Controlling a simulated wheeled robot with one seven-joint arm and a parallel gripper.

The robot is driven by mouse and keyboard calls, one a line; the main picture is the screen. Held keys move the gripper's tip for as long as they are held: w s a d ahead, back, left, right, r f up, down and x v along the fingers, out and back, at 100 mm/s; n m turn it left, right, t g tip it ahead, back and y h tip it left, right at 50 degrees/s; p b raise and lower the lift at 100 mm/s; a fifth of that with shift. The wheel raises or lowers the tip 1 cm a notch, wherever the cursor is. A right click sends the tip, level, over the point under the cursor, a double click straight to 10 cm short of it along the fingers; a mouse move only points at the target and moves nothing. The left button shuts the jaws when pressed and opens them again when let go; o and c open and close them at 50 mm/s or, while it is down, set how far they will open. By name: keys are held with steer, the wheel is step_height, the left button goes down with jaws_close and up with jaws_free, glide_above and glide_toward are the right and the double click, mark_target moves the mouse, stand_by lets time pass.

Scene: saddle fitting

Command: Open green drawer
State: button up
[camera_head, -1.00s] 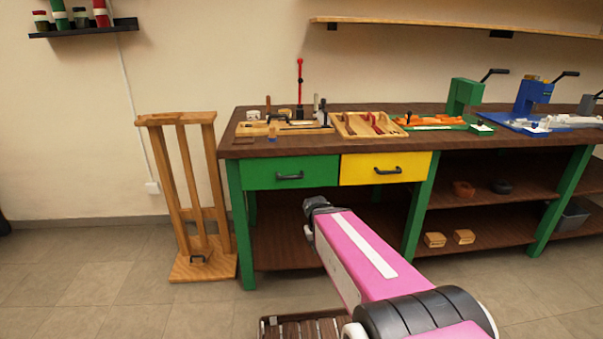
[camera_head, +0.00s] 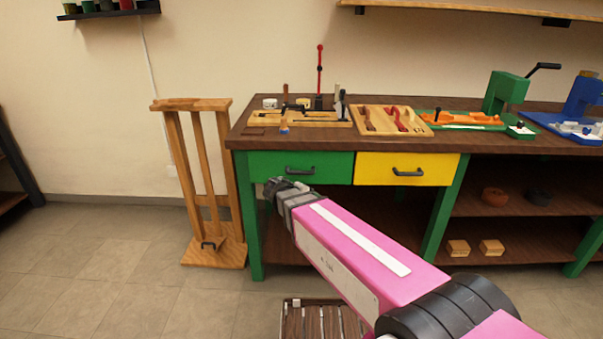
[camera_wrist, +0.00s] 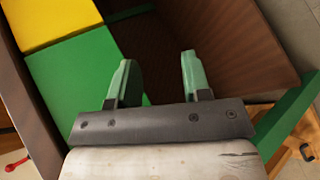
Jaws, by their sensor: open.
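The green drawer (camera_head: 270,165) is at the left end of the workbench, flush with the bench front in the head view. Its dark handle (camera_head: 300,170) sits on the middle of its face. My gripper (camera_head: 274,186) is just below the drawer in the picture, left of the handle. In the wrist view my gripper (camera_wrist: 158,75) shows two fingers spread apart with nothing between them. The green drawer face (camera_wrist: 80,80) is to the left of the fingers there, rotated. The handle does not show in the wrist view.
A yellow drawer (camera_head: 430,172) is right of the green one. A wooden stand (camera_head: 190,180) is left of the bench. Tools and wooden trays lie on the bench top (camera_head: 360,140). The shelf space below the drawers is open. Floor (camera_head: 130,270) is clear at front left.

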mark_target(296, 174)
steer(key=w+a+r+n+t+h, duration=0.1)
steer(key=a+r+t, duration=0.25)
steer(key=a, duration=0.25)
steer(key=w+a+r+n+t+h, duration=0.1)
steer(key=a+r+n+t, duration=0.1)
steer(key=a+r, duration=0.4)
steer(key=x, duration=1)
steer(key=shift+a+f, duration=0.15)
steer(key=shift+f, duration=0.25)
jaws_close()
